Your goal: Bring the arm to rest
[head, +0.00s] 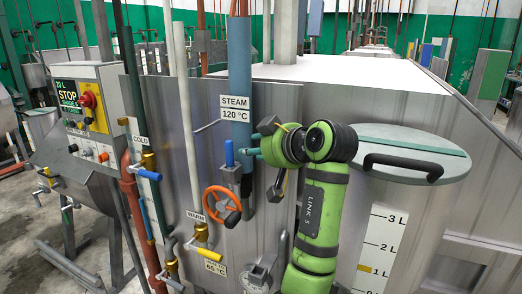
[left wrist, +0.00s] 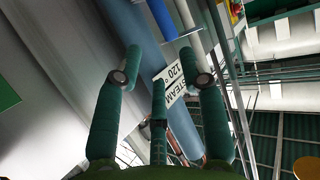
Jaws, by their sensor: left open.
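My left arm (head: 320,210), green with dark bands, rises from the bottom of the head view and bends left at a black joint. My left gripper (head: 262,148) has teal fingers spread apart with nothing between them. It is in front of the steel vat wall, close to the blue steam pipe (head: 240,70) and above right of the orange handwheel (head: 221,204). In the left wrist view the gripper (left wrist: 162,68) is also open, with the STEAM sign (left wrist: 172,84) beyond its fingers. I cannot tell the exact gap to the pipe. My right gripper is not in view.
A grey round lid (head: 400,145) with a black handle is right of my arm. A blue valve lever (head: 229,153) stands just left of the gripper. A control panel (head: 85,110) with a red stop button is at the left. Open floor shows at lower left.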

